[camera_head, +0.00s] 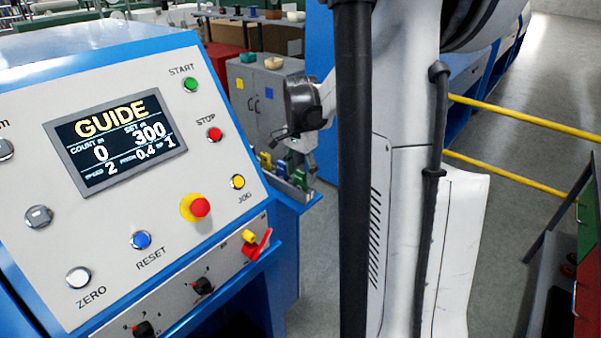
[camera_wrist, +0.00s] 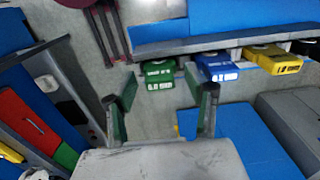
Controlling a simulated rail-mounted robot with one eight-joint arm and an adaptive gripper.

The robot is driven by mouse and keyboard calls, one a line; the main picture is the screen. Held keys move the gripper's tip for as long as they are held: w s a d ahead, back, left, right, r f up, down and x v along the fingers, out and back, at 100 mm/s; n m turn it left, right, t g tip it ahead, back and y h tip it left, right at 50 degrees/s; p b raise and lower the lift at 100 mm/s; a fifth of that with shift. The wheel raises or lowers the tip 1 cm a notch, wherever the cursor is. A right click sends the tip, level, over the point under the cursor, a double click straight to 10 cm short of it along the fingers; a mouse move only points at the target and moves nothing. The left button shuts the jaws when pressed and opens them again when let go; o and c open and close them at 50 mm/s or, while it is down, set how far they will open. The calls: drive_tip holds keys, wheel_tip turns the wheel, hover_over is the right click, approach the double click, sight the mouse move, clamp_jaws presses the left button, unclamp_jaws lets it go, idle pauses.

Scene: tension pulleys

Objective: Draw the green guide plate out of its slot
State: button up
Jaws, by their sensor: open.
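The green guide plate (camera_wrist: 158,74) sits in a slot at the left end of a row of plates, its labelled end facing out. In the head view the green plate (camera_head: 299,179) is small, at the row's near end. My gripper (camera_wrist: 161,86) is open and empty, with one finger to each side of the green plate's outer end in the wrist view. The fingers are apart from each other, and I cannot tell whether either touches the plate. In the head view my gripper (camera_head: 300,152) is just above the green plate, its fingers partly hard to make out.
A blue plate (camera_wrist: 216,67) and a yellow plate (camera_wrist: 273,59) are in slots beside the green one, the blue close to my right finger. A control panel (camera_head: 100,225) reading GUIDE stands at the left. Yellow rails (camera_head: 525,118) cross the right side.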

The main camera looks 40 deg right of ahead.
drive_tip(key=c, duration=1.2)
clamp_jaws()
drive_tip(key=shift+r+p, duration=1)
drive_tip(key=shift+r, duration=1.1)
drive_tip(key=shift+r, duration=0.45)
drive_tip(key=shift+r+p, duration=1.15)
drive_tip(key=shift+r, duration=0.8)
